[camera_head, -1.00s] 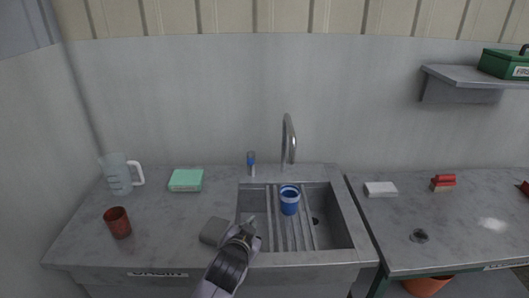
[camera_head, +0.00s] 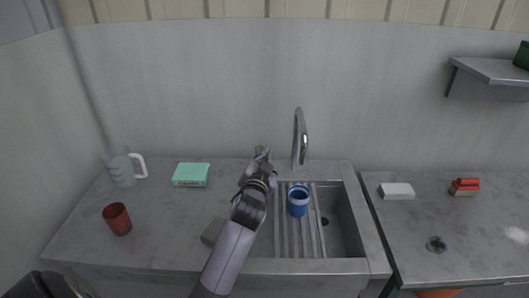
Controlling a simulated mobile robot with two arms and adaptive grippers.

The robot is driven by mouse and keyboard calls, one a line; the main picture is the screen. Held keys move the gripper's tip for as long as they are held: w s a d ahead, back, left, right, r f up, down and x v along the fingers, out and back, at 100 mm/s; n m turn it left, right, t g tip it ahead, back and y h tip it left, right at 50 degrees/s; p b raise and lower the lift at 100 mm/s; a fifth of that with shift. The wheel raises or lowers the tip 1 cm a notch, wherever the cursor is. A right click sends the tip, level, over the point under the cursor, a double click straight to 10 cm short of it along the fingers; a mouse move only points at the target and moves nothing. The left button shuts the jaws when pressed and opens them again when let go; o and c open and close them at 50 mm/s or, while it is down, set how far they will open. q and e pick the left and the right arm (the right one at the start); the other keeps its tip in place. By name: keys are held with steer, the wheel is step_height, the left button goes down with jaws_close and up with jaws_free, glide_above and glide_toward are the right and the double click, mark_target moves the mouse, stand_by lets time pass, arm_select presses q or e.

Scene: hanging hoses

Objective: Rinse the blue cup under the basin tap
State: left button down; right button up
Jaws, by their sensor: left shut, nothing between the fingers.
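The blue cup (camera_head: 298,202), with a pale band, stands upright on the slatted rack in the basin (camera_head: 345,225). The curved metal tap spout (camera_head: 300,135) stands behind the basin and above the cup. I cannot make out any water. My left gripper (camera_head: 262,154) is shut and empty at the back of the counter, left of the spout. It covers the place of the small blue-and-grey tap handle, so that handle is mostly hidden; I cannot tell whether they touch. My right gripper is out of view.
A red cup (camera_head: 117,219), a clear jug (camera_head: 122,169), a green box (camera_head: 191,175) and a grey block (camera_head: 213,231) stand on the left counter. A white block (camera_head: 397,191) and a red-topped brush (camera_head: 464,187) lie on the right counter. A shelf (camera_head: 490,72) juts out upper right.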

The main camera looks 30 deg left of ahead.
mark_target(259, 152)
arm_select(q)
steer(key=p+x, duration=0.2)
steer(key=x, duration=0.6)
steer(key=f, duration=0.1)
steer(key=s+f, duration=0.1)
steer(key=a+f, duration=0.1)
steer(key=shift+s+a+f, duration=0.1)
steer(key=shift+s+f, duration=0.1)
steer(key=shift+s, duration=0.1)
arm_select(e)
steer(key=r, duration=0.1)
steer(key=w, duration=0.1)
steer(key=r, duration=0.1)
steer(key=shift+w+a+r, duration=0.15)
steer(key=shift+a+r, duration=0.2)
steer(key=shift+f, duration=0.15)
